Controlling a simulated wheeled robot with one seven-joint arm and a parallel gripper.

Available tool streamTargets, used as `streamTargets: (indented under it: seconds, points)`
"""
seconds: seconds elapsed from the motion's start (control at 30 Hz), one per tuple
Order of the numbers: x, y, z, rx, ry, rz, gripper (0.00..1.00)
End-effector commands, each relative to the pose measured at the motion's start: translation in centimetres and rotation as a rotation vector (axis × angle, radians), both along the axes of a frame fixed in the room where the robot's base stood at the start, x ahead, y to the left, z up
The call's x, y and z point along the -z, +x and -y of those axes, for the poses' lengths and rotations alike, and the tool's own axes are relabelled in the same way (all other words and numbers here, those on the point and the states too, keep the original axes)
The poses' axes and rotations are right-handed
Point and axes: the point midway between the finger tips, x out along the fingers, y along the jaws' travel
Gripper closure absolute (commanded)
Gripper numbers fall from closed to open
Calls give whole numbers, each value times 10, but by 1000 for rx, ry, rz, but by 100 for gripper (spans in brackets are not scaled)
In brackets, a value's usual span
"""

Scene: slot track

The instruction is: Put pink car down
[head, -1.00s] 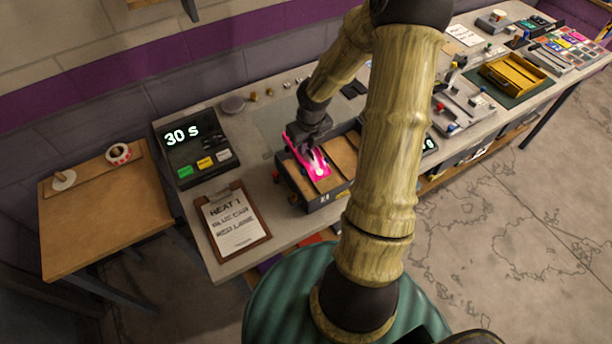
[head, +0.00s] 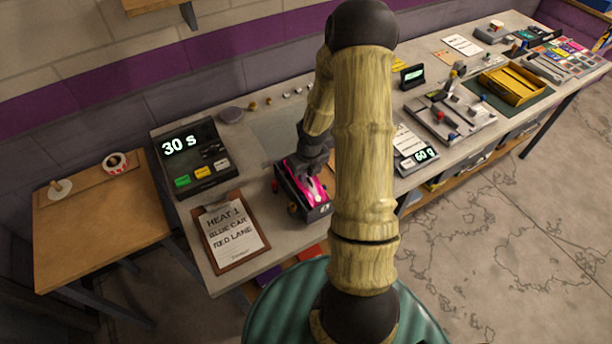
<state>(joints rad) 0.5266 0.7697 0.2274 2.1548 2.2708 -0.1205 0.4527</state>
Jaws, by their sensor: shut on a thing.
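The pink car (head: 313,193) is in my gripper (head: 314,170), at the dark box (head: 318,213) on the bench's front edge. My gripper is shut on it from above, and its fingers hide part of the car. The car appears at or inside the open top of the box; I cannot tell whether it touches the bottom. My arm hides the right part of the box.
A timer (head: 196,158) reading 30 s and a clipboard (head: 232,238) naming a blue car and red lane lie left of the box. A scale (head: 419,159) reading 60 g is on the right. A wooden side table (head: 95,230) stands at left.

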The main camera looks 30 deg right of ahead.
Motion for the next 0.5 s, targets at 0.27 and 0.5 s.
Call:
streamTargets:
  seconds: [0.27, 0.5]
  points:
    - [12, 1, 0, -1, -1, 3, 100]
    - [16, 1, 0, -2, -1, 2, 100]
